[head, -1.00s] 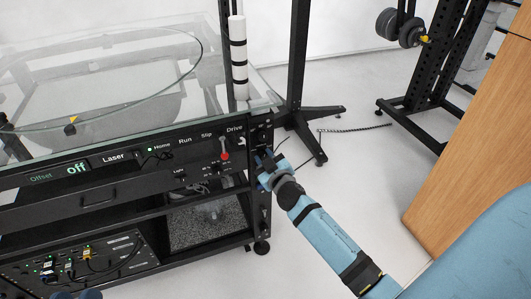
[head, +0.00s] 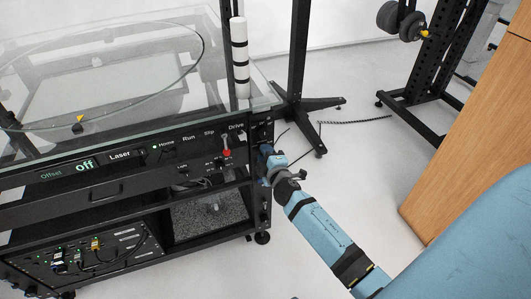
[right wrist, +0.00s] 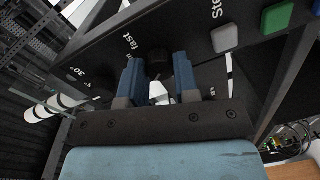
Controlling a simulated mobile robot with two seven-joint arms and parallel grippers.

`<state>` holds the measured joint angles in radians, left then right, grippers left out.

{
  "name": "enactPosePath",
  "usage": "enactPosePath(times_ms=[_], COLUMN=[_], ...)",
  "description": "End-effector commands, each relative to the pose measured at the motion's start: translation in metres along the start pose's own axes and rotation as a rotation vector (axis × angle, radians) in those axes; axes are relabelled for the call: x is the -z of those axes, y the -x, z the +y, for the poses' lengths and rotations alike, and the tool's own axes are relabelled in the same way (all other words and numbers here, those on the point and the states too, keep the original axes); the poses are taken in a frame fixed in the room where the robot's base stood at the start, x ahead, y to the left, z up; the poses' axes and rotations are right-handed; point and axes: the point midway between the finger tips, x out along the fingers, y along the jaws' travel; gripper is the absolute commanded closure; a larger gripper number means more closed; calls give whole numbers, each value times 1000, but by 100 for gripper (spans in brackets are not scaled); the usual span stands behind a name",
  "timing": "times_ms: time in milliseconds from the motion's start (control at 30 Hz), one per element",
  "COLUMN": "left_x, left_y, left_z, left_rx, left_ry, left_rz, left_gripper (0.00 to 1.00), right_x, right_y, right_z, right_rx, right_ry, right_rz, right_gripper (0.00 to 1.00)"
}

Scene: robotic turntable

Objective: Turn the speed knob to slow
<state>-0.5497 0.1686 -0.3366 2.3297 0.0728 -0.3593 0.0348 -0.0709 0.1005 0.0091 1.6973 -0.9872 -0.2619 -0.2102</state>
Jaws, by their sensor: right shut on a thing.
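The black speed knob (right wrist: 158,62) is on the dark side panel (right wrist: 95,62) of the turntable cabinet, beside a white "fast" label. My right gripper (right wrist: 158,80) has its two blue fingers on either side of the knob and is shut on it. The fingers hide part of the knob, and I cannot read its setting. In the head view, my right gripper (head: 267,156) reaches the cabinet's right end from below right, and the knob is hidden there. My left gripper is not in view.
A grey button (right wrist: 226,38) and a green button (right wrist: 277,17) sit on the same panel. The cabinet front has a red-tipped lever (head: 226,148) and an "off" display (head: 84,165). A glass top overhangs it.

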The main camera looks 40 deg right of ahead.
Motion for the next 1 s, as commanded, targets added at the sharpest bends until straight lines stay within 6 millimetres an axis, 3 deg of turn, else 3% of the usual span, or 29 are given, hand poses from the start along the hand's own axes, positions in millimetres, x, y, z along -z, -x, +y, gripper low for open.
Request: enactPosePath(times_ms=[300, 833, 867, 933, 1000], left_x=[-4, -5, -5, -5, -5], left_y=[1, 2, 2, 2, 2], left_z=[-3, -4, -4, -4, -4], left_rx=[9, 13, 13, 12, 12], left_ry=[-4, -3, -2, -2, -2], left_rz=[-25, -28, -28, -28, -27], left_gripper=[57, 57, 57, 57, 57], right_x=[1, 1, 0, 0, 0], right_y=[0, 0, 0, 0, 0], right_z=[-1, -1, -1, -1, -1], right_rx=[0, -1, -1, -1, -1], right_ry=[110, 130, 130, 129, 129], right_rz=[-6, -8, -8, -8, -8], right_gripper=[95, 95, 64, 48, 46])
